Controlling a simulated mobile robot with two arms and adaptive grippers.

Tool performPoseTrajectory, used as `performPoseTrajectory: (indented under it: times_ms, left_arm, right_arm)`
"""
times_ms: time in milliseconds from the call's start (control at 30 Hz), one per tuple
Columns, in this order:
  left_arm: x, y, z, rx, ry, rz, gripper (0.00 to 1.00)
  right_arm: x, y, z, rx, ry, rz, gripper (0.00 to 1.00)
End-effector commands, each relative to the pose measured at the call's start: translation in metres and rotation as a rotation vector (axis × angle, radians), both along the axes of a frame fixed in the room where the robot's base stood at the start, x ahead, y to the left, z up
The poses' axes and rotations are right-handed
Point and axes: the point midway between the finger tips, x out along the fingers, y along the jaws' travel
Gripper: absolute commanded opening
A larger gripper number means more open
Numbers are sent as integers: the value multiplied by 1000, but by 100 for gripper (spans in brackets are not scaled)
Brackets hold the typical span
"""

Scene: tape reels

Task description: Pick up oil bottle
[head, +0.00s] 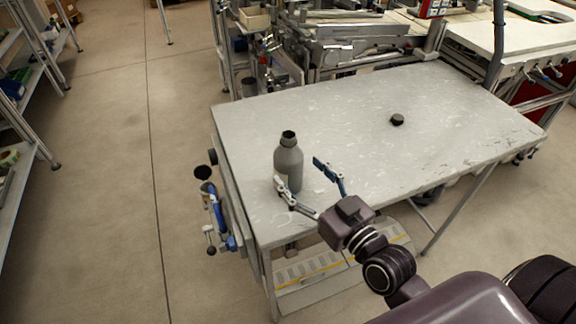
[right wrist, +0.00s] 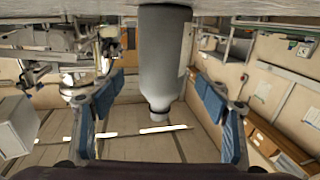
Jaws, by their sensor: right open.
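The oil bottle (head: 289,163) is a grey bottle with a dark neck, standing upright near the front left of the grey table. In the right wrist view the bottle (right wrist: 165,60) appears upside down, centred between my fingers. My right gripper (head: 299,173) is open at the bottle, its blue-padded fingers spread to either side. In the right wrist view a gap shows between the bottle and each finger of the gripper (right wrist: 158,82). One finger covers a little of the bottle's lower part in the head view. My left gripper is not in view.
The table (head: 350,130) is mostly bare. A small black round piece (head: 397,119) lies toward its back right. Blue and black hardware (head: 217,215) is at the table's left side. Metal machinery (head: 340,45) stands behind the table. Open floor lies to the left.

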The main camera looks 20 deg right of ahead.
Motion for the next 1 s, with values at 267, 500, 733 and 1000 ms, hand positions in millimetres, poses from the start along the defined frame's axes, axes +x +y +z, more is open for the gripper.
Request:
performPoseTrajectory:
  times_ms: [267,500,733,1000]
  left_arm:
    - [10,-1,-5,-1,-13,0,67]
    - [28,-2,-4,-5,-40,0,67]
    - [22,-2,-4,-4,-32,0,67]
    - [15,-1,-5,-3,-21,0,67]
  right_arm:
    - [36,10,1,4,-3,-1,68]
    - [44,12,1,0,1,1,68]
    - [44,12,1,0,0,0,56]
    - [43,12,1,0,0,0,27]
